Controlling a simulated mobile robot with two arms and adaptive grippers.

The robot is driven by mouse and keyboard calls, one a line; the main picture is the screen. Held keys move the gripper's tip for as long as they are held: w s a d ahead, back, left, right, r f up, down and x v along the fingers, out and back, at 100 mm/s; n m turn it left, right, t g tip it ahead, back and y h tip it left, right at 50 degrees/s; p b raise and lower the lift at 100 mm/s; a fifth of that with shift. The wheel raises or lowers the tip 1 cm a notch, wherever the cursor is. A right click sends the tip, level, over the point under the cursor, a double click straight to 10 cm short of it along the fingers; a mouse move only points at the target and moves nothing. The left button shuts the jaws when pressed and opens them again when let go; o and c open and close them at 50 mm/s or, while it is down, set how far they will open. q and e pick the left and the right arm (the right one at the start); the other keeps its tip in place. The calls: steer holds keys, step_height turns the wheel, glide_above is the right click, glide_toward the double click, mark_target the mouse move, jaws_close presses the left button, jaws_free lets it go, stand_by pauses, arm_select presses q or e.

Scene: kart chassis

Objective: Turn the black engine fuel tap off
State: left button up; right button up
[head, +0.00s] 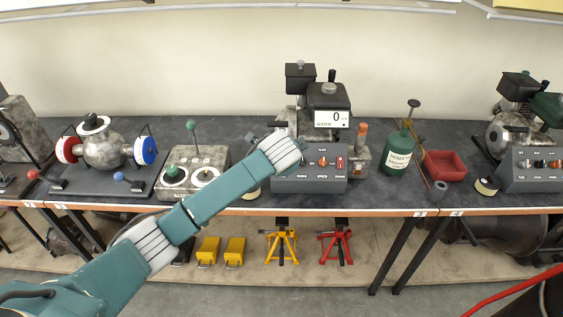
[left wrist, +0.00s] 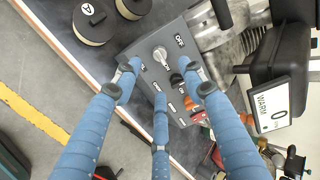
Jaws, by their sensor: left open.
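The black engine (head: 328,95) stands at the middle of the bench behind a grey control panel (head: 309,185). In the left wrist view a silver knob (left wrist: 160,55) sits on the panel (left wrist: 150,40) beside an OFF label. A black knob (left wrist: 177,80) is just below it. I cannot read which one is marked as the fuel tap. My left gripper (head: 280,150) is over the panel's left part and hides it in the head view. Its three blue fingers (left wrist: 158,72) are spread open around the silver knob area, holding nothing. My right gripper is not in view.
An orange knob (head: 322,161) and a red switch (head: 340,164) are close by on the panel. A readout screen (head: 332,119) stands above. A green canister (head: 398,155) is to the right; a grey box with a green-knobbed lever (head: 192,140) is to the left.

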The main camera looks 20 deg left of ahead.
arm_select(q)
steer(key=x, duration=1)
steer(key=shift+w+f, duration=0.1)
jaws_close()
